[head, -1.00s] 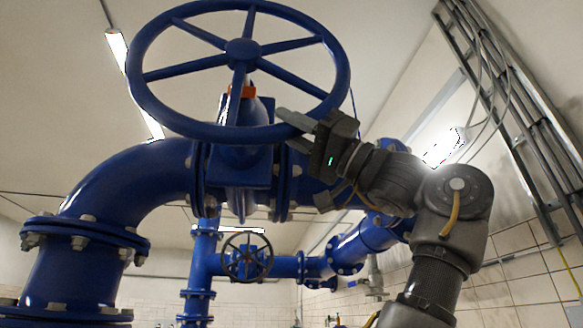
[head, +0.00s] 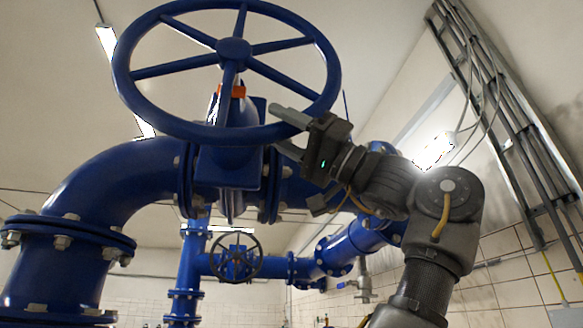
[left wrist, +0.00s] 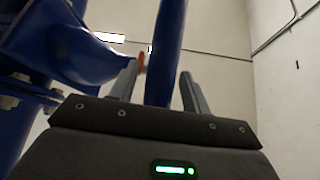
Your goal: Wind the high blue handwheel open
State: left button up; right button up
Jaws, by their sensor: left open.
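The high blue handwheel (head: 234,52) is large, with several spokes, and fills the upper left of the head view. It sits on a blue valve body (head: 229,165) with a small orange part below the hub. My left gripper (head: 277,124) is open at the wheel's lower right rim, its two grey fingers on either side of it. In the left wrist view a blue bar, seemingly the rim (left wrist: 165,50), stands between the open fingers (left wrist: 160,90), with gaps at both sides. My right gripper does not show.
A smaller dark handwheel (head: 236,256) on lower blue pipework stands behind. A thick flanged blue pipe elbow (head: 100,200) curves at the left. A grey cable ladder (head: 500,110) runs along the right wall. The space above and right of the wheel is free.

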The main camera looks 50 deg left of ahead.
pick_arm(q)
jog(key=p+v, duration=0.1)
jog(key=v, duration=1)
